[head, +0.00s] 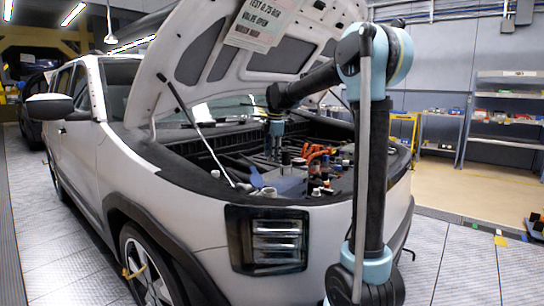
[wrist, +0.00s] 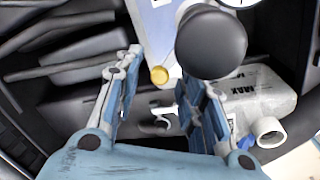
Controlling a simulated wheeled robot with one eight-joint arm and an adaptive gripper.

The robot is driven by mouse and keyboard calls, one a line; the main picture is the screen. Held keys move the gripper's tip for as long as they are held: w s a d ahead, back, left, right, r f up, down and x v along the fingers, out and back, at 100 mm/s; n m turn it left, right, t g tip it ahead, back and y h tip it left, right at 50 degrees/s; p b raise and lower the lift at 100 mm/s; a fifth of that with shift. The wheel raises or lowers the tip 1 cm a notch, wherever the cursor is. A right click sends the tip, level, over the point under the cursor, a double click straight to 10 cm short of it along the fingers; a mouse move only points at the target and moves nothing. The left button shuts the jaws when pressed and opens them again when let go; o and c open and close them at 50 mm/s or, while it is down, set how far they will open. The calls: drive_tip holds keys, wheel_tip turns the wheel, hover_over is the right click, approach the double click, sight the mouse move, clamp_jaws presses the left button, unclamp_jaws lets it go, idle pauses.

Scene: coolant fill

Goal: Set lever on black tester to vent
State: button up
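In the wrist view my gripper (wrist: 160,88) is open, its blue-grey fingers apart and nothing held between them. A dark rounded cylinder (wrist: 210,42), possibly part of the black tester, stands just beyond the right fingertip; I cannot tell whether they touch. A small yellow round knob (wrist: 159,75) shows beyond the gap between the fingers, beside the cylinder. I cannot make out the lever or its setting. Part of a white round dial (wrist: 238,2) shows at the top edge. In the head view my gripper (head: 275,142) points down into the engine bay.
A pale labelled container (wrist: 255,98) with a white round spout (wrist: 268,131) lies right of my fingers. A prop rod (head: 200,130) stands left. Red-orange items (head: 318,152) crowd the bay's right.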

wheel_tip(320, 180, up, 12)
drive_tip(key=s+d, duration=0.1)
drive_tip(key=shift+s+f, duration=0.15)
drive_tip(key=shift+s, duration=0.15)
idle(0.3)
